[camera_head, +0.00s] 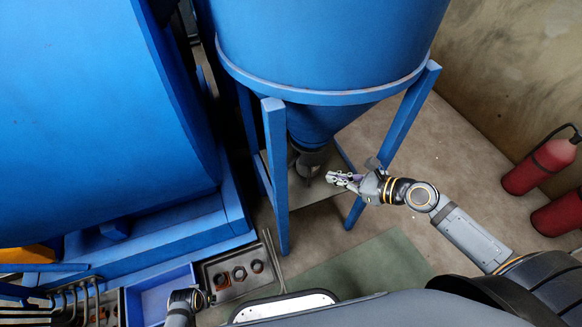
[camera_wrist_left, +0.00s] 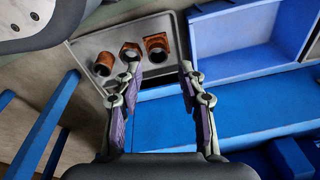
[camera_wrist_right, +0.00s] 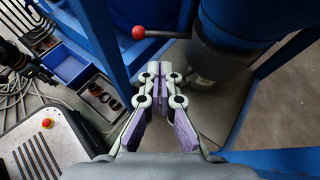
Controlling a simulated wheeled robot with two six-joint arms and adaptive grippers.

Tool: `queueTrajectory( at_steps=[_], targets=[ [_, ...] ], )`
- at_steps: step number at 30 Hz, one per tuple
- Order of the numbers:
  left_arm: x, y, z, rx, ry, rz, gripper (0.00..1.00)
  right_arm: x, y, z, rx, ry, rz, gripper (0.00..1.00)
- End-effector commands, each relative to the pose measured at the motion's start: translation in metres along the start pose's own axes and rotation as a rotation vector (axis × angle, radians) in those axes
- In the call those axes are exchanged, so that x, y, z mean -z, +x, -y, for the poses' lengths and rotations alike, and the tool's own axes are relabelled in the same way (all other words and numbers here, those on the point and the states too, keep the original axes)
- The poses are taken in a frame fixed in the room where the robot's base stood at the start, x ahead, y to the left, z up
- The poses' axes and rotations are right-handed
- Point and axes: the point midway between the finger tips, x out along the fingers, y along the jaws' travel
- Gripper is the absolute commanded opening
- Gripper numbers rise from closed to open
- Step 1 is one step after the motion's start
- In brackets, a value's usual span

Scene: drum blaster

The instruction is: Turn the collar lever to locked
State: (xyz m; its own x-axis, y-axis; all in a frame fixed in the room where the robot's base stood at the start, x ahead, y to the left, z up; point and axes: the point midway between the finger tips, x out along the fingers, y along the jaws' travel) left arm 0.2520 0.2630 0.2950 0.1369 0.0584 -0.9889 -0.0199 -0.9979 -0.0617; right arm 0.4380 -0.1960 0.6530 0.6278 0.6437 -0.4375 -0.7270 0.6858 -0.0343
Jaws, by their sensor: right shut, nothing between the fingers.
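The collar lever (camera_wrist_right: 165,34) is a dark rod ending in a red ball knob (camera_wrist_right: 138,32). In the right wrist view it points left from the dark collar (camera_wrist_right: 215,60) under the blue hopper. In the head view the grey outlet (camera_head: 311,158) shows below the cone, but I cannot make out the lever there. My right gripper (camera_head: 332,177) is shut and empty, beside the outlet. In its wrist view the fingertips (camera_wrist_right: 163,68) are below the lever and look apart from it. My left gripper (camera_wrist_left: 158,68) is open and empty, above the fittings tray.
Blue frame legs (camera_head: 276,175) flank the outlet. A metal tray with several rusty fittings (camera_head: 239,273) and a blue bin (camera_head: 160,296) lie at lower left. Red extinguishers (camera_head: 540,165) stand at the right wall. Floor right of the frame is clear.

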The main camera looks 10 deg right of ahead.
Motion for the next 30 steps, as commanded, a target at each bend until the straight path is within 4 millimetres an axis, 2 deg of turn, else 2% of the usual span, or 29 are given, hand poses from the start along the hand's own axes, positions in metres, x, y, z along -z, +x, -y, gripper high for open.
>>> queueTrajectory(
  at_steps=[7,11,21,30],
  targets=[
    [0.003,-0.003,-0.001,-0.001,0.0,0.001,0.4,0.0,0.001,0.0,-0.006,0.041,-0.003,0.0],
    [0.013,-0.014,-0.004,-0.008,0.0,0.0,0.4,0.001,0.011,0.0,-0.005,0.04,0.002,0.0],
    [0.043,-0.079,-0.019,-0.041,0.004,0.01,0.4,0.002,0.055,0.0,-0.004,0.042,0.002,0.0],
    [0.049,-0.142,-0.028,-0.066,0.017,0.02,0.4,0.002,0.1,-0.001,-0.005,0.042,0.0,0.0]
  ],
)
